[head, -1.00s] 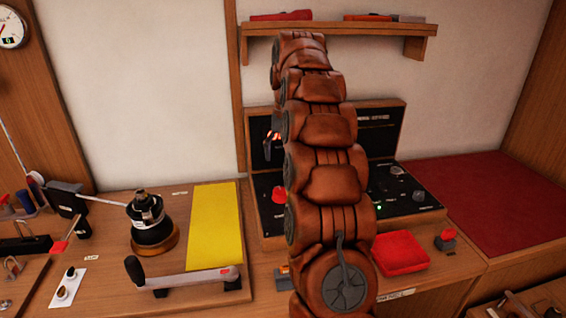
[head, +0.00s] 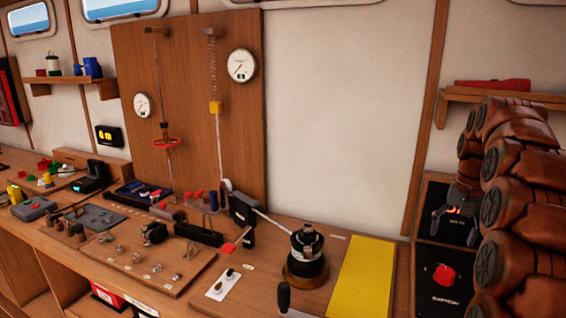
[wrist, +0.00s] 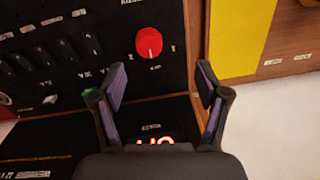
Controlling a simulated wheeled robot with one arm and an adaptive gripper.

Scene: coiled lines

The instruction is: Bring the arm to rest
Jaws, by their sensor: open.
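My arm (head: 515,200), in segmented brown padding, stands at the right edge of the head view and is partly cut off. My gripper (head: 455,222) is small there, in front of the black panel. In the wrist view my gripper (wrist: 160,80) has its two dark fingers spread with nothing between them. Beyond the fingers is the black control panel (wrist: 85,15) with a red knob (wrist: 149,42). Glowing red digits (wrist: 154,141) are partly hidden by the gripper body.
A winch drum (head: 306,252) with a handle stands on the bench left of a yellow mat (head: 362,275). A wooden board (head: 185,110) with gauges rises at the back. Small fittings crowd the left bench.

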